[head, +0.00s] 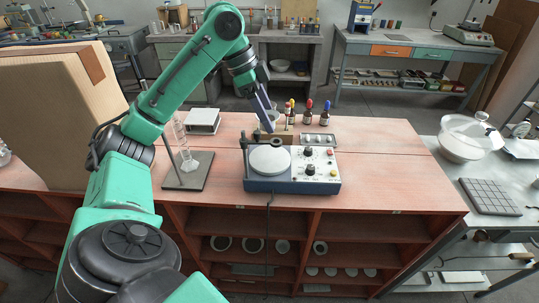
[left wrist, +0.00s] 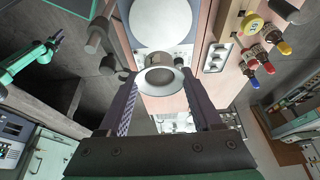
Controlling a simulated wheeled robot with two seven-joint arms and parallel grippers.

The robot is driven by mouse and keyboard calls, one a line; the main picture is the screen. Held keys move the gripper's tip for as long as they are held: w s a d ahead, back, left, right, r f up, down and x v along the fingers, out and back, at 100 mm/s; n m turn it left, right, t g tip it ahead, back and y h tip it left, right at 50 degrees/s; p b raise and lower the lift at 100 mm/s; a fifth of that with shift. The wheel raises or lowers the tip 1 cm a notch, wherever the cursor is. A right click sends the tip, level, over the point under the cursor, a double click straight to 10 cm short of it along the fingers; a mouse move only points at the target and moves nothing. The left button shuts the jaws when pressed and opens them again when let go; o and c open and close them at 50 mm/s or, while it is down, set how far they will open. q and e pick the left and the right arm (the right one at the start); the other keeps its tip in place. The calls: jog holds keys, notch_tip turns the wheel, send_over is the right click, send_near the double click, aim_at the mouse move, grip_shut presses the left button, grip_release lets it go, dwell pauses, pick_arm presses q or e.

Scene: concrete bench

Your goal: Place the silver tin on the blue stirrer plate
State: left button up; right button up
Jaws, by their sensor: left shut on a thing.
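The silver tin (left wrist: 160,77) sits between the fingertips of my left gripper (left wrist: 158,86) in the left wrist view, with its round opening facing the camera. In the head view my left gripper (head: 266,112) points down behind the blue stirrer plate (head: 290,187), and the tin (head: 274,115) shows partly beside the fingers. The plate's round white top (head: 270,159) is bare. It also shows above the tin in the left wrist view (left wrist: 163,22). A green arm with a dark end, seemingly my right gripper (left wrist: 54,41), shows small at the left there; its fingers are too small to read.
Dropper bottles (head: 308,116) and a metal block with sockets (head: 318,139) stand behind the stirrer plate. A stand with a dark base (head: 188,171) and a white-topped box (head: 203,121) are to its left. A large cardboard box (head: 50,125) fills the left. The bench's right side is clear.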

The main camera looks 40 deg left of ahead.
pick_arm(q)
jog(key=b, duration=0.1)
send_over(275, 158)
jog(key=a, duration=0.1)
jog(key=f, duration=0.5)
jog(key=shift+s+a+f, duration=0.1)
jog(key=shift+s+a, duration=0.1)
jog(key=shift+s, duration=0.15)
jog(key=shift+f+b, duration=0.35)
jog(key=shift+f, duration=0.6)
notch_tip(275, 158, down, 3)
jog(key=shift+s+b, duration=0.15)
jog(key=shift+b, duration=0.4)
jog(key=shift+f, duration=0.35)
jog(key=shift+d, duration=0.1)
jog(key=o, duration=1.1)
jog(key=shift+c, duration=0.2)
pick_arm(e)
jog(key=f, duration=0.1)
jog(key=w+f, duration=0.2)
jog(key=shift+w+a+f, duration=0.1)
jog(key=shift+a+f, duration=0.1)
jog(key=shift+a, duration=0.15)
pick_arm(q)
jog(key=p+v, duration=0.2)
jog(key=v, duration=1)
pick_arm(e)
jog(key=shift+d+r, duration=0.2)
jog(key=shift+r, duration=1.05)
